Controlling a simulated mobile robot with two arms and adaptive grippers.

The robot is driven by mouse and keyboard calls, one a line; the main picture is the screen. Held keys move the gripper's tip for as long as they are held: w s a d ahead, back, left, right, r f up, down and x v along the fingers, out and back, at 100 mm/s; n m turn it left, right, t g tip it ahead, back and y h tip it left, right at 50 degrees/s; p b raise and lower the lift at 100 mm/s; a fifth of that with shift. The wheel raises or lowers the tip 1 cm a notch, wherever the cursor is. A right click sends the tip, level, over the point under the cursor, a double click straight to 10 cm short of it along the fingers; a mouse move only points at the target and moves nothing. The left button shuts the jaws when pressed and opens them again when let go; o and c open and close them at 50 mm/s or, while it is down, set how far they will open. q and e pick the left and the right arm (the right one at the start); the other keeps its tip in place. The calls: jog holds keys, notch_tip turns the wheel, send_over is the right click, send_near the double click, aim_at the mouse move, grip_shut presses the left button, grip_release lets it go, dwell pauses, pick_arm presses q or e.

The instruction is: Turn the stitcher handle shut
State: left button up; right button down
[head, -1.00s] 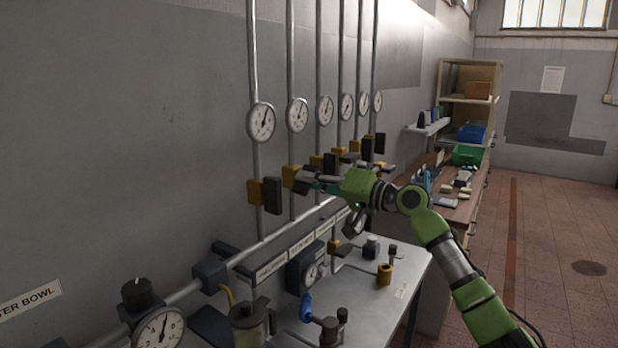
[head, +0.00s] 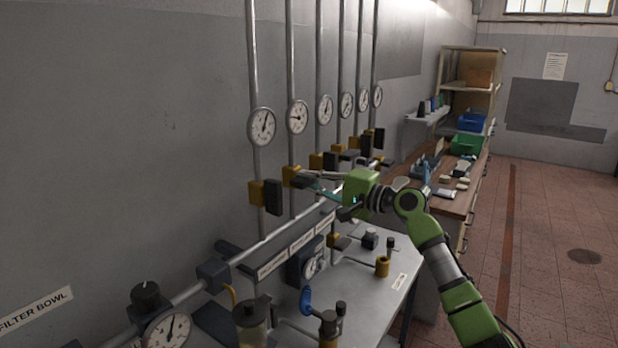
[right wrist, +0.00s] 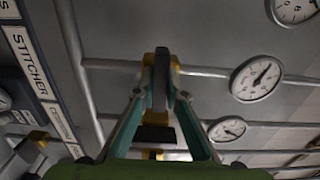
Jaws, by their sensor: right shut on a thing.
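The stitcher valve has a yellow body (head: 291,176) on the second pipe from the left in the head view. Its dark handle (right wrist: 161,67) shows between my fingertips in the right wrist view. My right gripper (head: 312,183) is shut on this handle, and its fingers largely hide it in the head view. The handle appears to lie across the pipe, though its exact angle is hard to tell. The STITCHER label (right wrist: 27,60) is readable at the left in the wrist view. My left gripper is not in view.
Neighbouring valves have dark handles, one left (head: 273,197) and one close right (head: 330,162). Gauges (head: 262,126) sit above them on the pipes. Below is a metal bench (head: 365,290) with fittings; a wooden workbench (head: 455,207) stands farther back. Open floor lies right.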

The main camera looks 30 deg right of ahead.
dwell(0.3)
jog(key=c, duration=2)
grip_release()
jog(key=shift+c, duration=0.2)
jog(key=shift+s+d, duration=0.1)
jog(key=v, duration=1.1)
jog(key=shift+s, duration=0.4)
jog(key=shift+d, duration=0.1)
jog(key=shift+f, duration=0.15)
